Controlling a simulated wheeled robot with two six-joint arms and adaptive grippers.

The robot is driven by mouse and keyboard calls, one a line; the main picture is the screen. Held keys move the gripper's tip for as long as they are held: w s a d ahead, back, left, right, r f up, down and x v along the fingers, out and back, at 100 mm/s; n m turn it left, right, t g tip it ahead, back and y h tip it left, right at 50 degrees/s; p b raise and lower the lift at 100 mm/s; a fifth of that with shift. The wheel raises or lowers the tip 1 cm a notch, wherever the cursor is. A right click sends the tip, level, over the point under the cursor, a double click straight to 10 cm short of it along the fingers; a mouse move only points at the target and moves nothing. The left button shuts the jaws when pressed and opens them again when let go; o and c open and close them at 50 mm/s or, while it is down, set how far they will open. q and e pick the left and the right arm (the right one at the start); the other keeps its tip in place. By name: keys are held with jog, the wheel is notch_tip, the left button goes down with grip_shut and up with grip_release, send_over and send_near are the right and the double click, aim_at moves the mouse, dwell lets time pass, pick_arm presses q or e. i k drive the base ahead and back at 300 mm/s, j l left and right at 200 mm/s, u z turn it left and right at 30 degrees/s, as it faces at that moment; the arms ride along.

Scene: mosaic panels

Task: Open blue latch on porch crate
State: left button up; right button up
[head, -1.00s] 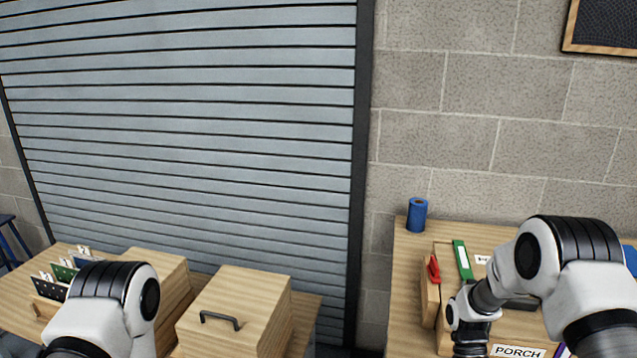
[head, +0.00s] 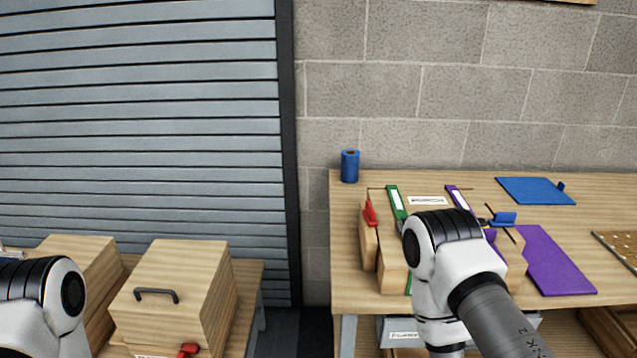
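The wooden crate (head: 393,262) stands on the right workbench, and my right arm covers much of its front. Its front label, which read PORCH a second ago, is hidden. A blue latch (head: 503,219) shows at the crate's right side, beside the arm. A red latch (head: 370,214) is on the left side. A green strip (head: 396,203) and a purple strip (head: 458,197) run over the top. My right gripper is not visible; its arm reaches down in front of the crate. My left gripper is out of view below the left edge.
A blue roll (head: 349,167) stands at the bench's back left. A purple sheet (head: 552,262) and a blue sheet (head: 535,190) lie right of the crate. A perforated board (head: 622,247) is at the far right. A handled wooden box (head: 178,275) stands on the left bench.

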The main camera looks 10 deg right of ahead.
aim_at(500, 219)
jog(key=z, duration=1.5)
